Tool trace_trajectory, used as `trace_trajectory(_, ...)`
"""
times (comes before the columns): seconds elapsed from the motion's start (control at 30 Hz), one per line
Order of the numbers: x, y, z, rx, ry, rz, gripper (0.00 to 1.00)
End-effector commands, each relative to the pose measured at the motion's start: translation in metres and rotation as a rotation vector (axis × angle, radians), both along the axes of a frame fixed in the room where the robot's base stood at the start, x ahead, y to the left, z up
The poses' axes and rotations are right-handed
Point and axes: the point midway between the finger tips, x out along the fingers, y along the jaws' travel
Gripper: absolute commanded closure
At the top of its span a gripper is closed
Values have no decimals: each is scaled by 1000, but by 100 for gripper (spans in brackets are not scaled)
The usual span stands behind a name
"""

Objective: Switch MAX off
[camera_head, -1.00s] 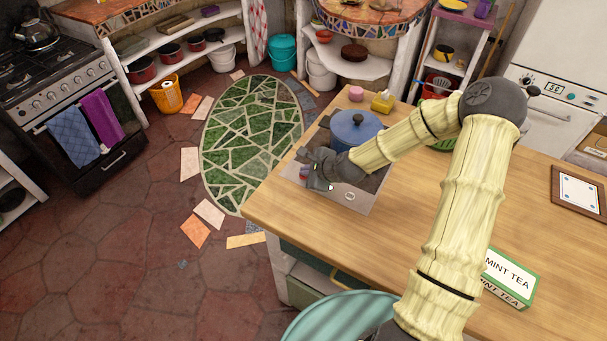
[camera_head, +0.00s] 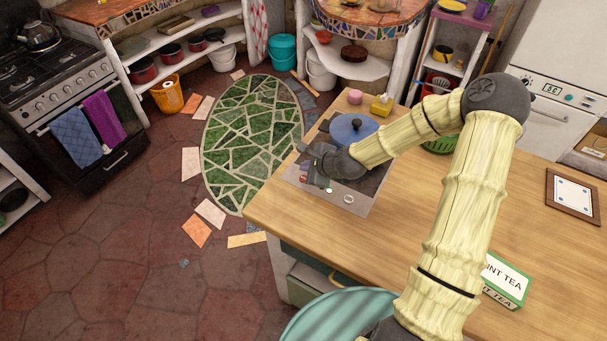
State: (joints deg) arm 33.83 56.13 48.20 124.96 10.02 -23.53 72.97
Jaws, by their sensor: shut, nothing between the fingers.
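A grey hob plate (camera_head: 358,209) lies on the near-left end of the wooden counter, with a blue lidded pot (camera_head: 345,129) on it. Along its front strip I see a small red control (camera_head: 303,178), a small green spot (camera_head: 328,190) and a round pale knob (camera_head: 348,198). No MAX lettering is readable, so I cannot tell which control it is. My gripper (camera_head: 311,168) is shut and empty, low over the front-left of the hob, close to the red control. I cannot tell whether it touches it. My wrist hides part of the hob and pot.
A mint tea box (camera_head: 505,280) and a framed tile (camera_head: 572,194) lie on the counter's right part. A pink item (camera_head: 355,96) and a yellow item (camera_head: 381,104) stand behind the pot. The middle of the counter (camera_head: 405,235) is clear.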

Motion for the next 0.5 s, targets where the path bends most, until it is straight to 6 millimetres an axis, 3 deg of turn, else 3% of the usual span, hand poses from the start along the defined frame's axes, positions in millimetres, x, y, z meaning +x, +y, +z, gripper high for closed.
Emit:
trace_trajectory(0.3, 0, 0, 30, 0, 0, 0, 100)
trace_trajectory(0.5, 0, 0, 38, 0, 0, 0, 100)
